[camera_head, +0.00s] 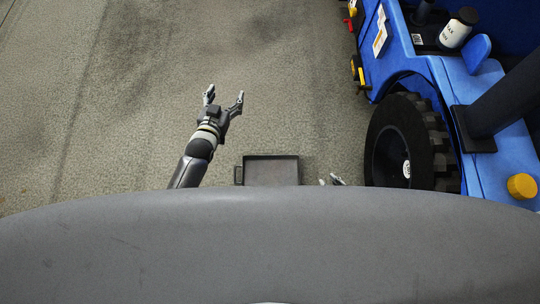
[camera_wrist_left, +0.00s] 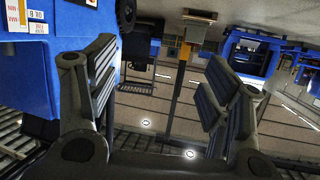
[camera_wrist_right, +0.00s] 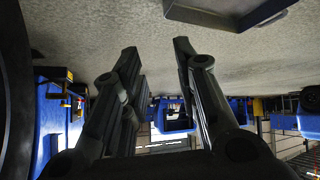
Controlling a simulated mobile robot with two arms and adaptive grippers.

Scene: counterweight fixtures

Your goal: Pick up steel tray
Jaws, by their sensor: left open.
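The steel tray (camera_head: 272,171) is dark, shallow and rectangular, with a handle on its left side. It lies at the lower middle of the head view, its near part hidden by my grey body. A corner of the tray (camera_wrist_right: 230,16) also shows at the top of the right wrist view. My left gripper (camera_head: 224,96) is open and empty, beyond the tray and to its left. Its spread fingers also show in the left wrist view (camera_wrist_left: 158,62). My right gripper (camera_head: 331,180) shows only its fingertips, right of the tray and apart from it. Its fingers are apart and empty in the right wrist view (camera_wrist_right: 157,58).
A blue vehicle (camera_head: 440,75) with a large black wheel (camera_head: 400,145) stands on the right, close to my right gripper. A white bottle (camera_head: 456,30) and a yellow knob (camera_head: 521,186) are on it. The grey floor (camera_head: 100,100) is clear on the left.

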